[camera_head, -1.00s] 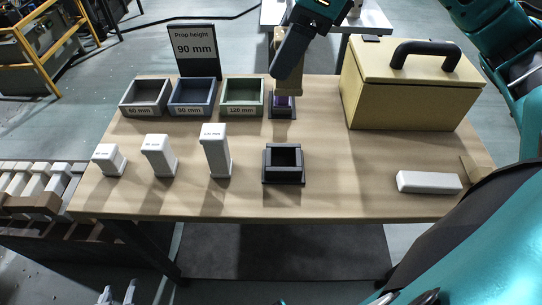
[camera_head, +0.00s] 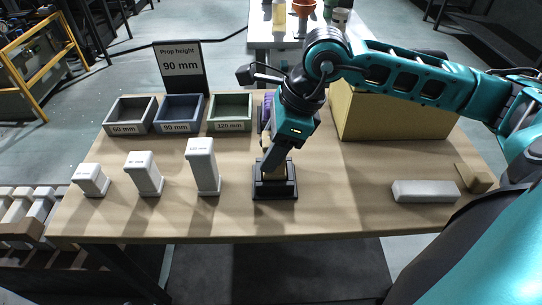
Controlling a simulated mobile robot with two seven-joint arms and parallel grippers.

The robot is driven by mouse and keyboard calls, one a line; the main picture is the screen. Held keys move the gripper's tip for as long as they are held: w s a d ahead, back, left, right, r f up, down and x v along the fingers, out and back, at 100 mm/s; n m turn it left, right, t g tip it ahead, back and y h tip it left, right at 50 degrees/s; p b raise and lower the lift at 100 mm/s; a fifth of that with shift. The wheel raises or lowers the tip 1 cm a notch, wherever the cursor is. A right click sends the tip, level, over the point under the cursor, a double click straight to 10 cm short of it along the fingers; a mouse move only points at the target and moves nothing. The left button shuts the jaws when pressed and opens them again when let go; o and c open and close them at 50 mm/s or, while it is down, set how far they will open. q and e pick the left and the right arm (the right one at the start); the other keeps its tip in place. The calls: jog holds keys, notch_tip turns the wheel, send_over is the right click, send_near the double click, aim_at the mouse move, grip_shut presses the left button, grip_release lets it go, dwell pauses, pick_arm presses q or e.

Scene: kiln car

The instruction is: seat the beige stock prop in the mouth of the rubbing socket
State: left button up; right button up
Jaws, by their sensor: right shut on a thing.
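My right gripper (camera_head: 272,172) points down at the front black socket (camera_head: 275,190), shut on the beige stock prop (camera_head: 284,170). Only a small part of the prop shows beside the dark finger. Its lower end is at the socket's mouth; the finger hides how deep it sits and whether it is straight. The square black socket stands on the table's front middle. A purple block (camera_head: 265,108) stands behind, partly hidden by my arm. My left gripper is not in view.
Three trays, grey (camera_head: 110,127), blue (camera_head: 160,127) and green (camera_head: 212,126), stand at back left by a "90 mm" sign (camera_head: 180,66). Three white props (camera_head: 145,178) stand in front of them. A yellow box (camera_head: 385,115) and a white bar (camera_head: 424,191) are at right.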

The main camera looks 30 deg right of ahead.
notch_tip(320, 180, down, 2)
jog(key=shift+f, duration=0.25)
jog(key=shift+f+b, duration=0.2)
jog(key=shift+b, duration=0.1)
jog(key=o, duration=1)
jog(key=shift+r, duration=0.1)
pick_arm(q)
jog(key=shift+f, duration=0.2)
pick_arm(e)
jog(key=shift+o, duration=0.6)
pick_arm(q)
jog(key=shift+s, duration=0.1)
pick_arm(e)
jog(key=shift+r, duration=0.1)
jog(key=shift+r+p, duration=0.25)
jog(key=shift+p, duration=0.1)
pick_arm(q)
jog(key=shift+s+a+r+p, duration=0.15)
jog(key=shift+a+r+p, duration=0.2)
jog(key=shift+p, duration=0.25)
pick_arm(e)
jog(key=v, duration=1.1)
jog(key=shift+d+r, duration=0.15)
jog(key=shift+r, duration=0.1)
